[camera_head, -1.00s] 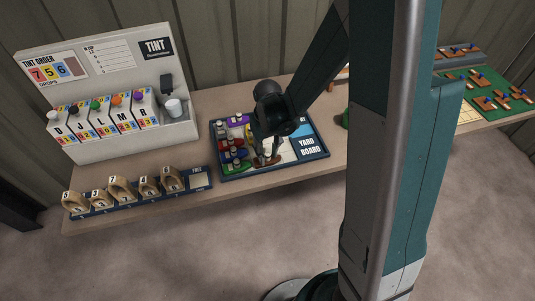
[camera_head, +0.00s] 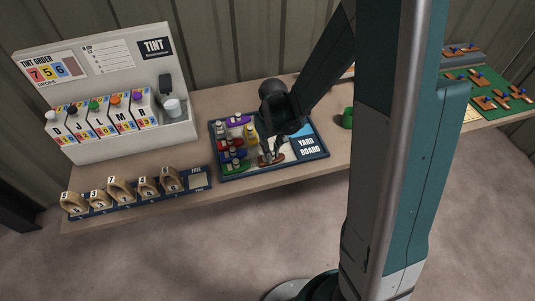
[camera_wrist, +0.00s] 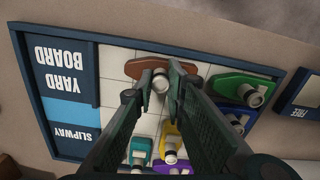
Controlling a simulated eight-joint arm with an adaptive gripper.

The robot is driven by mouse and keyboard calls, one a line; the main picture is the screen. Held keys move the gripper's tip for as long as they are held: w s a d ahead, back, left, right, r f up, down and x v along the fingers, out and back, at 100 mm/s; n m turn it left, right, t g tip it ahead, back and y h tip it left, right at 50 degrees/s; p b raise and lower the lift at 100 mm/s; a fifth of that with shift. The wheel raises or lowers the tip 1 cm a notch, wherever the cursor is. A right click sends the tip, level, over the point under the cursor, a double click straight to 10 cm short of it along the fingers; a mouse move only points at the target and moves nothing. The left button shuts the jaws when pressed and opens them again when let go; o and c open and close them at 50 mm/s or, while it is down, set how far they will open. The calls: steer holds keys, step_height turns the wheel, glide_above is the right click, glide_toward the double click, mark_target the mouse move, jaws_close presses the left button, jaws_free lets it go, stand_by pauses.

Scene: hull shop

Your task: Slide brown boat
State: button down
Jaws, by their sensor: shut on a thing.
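The brown boat (camera_head: 272,159) lies on the yard board (camera_head: 262,174), near the board's front edge. In the wrist view the brown boat (camera_wrist: 138,70) lies crosswise at the board's edge, with a white round peg on it. My gripper (camera_head: 269,152) is over the boat, its fingers shut on the peg. In the wrist view my gripper (camera_wrist: 160,78) has one finger on each side of the peg. The slipway (camera_wrist: 72,124) is a blue strip on the board.
A green boat (camera_wrist: 243,88) and several other boats stand on the left part of the board, among them a yellow boat (camera_head: 251,136) and a purple boat (camera_head: 237,119). A green object (camera_head: 346,118) stands right of the board. The tint stand (camera_head: 115,145) is at the left.

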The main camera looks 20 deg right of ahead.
mark_target(283, 155)
steer(key=shift+d+b, duration=0.4)
steer(key=shift+d, duration=1.95)
steer(key=c, duration=2.3)
jaws_free()
steer(key=shift+d, duration=0.15)
steer(key=shift+r, duration=0.15)
steer(key=shift+r, duration=5.9)
